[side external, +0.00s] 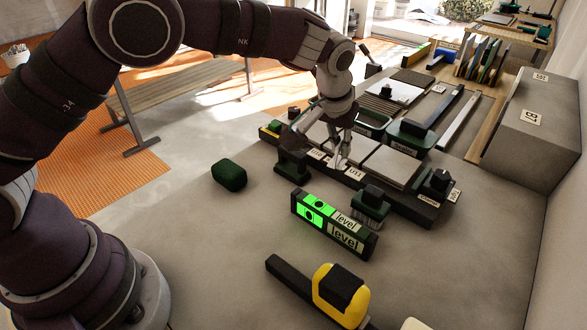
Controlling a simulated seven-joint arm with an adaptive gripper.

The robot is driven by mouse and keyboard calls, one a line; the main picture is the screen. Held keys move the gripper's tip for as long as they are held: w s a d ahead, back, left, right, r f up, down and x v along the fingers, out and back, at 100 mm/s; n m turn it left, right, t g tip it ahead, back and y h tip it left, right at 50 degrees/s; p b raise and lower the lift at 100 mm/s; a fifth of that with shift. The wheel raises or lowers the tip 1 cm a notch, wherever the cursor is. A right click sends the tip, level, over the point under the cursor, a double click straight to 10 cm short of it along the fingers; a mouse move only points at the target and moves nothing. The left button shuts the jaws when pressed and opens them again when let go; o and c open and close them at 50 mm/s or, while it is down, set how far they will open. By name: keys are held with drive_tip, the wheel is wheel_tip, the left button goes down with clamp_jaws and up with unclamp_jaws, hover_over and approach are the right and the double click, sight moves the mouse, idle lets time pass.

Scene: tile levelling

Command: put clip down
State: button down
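My gripper (337,158) points down over the front edge of the tile rig, close to the label "U13" (355,173). A small pale piece shows at its fingertips; it may be the clip, but I cannot tell it from the fingers or the labels. I cannot tell whether the fingers are open or shut, or whether they touch the rig. Pale grey tiles (391,164) lie on the dark rig base (408,205), to the right of the gripper.
A green-lit level (334,222), a dark brush-like block (370,204), a green block (229,175) and a yellow-and-black tool (340,294) lie in front. A grey box (525,125) stands at right.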

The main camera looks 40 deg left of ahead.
drive_tip(key=s+a+f, duration=0.1)
drive_tip(key=s+a, duration=0.4)
drive_tip(key=s+a+f+n, duration=0.1)
drive_tip(key=s+a, duration=0.4)
drive_tip(key=s+a+f+n+y, duration=0.1)
drive_tip(key=s+a, duration=0.4)
drive_tip(key=shift+a+f, duration=0.2)
drive_tip(key=shift+f, duration=0.05)
drive_tip(key=shift+g, duration=0.3)
drive_tip(key=w+a, duration=0.1)
drive_tip(key=w, duration=0.4)
drive_tip(key=w+a+f, duration=0.1)
drive_tip(key=w, duration=0.4)
drive_tip(key=w+a, duration=0.1)
drive_tip(key=w, duration=0.4)
drive_tip(key=shift+a+f, duration=0.3)
drive_tip(key=shift+f, duration=1.75)
drive_tip(key=c, duration=1.2)
unclamp_jaws()
drive_tip(key=shift+f, duration=0.1)
drive_tip(key=shift+c, duration=0.2)
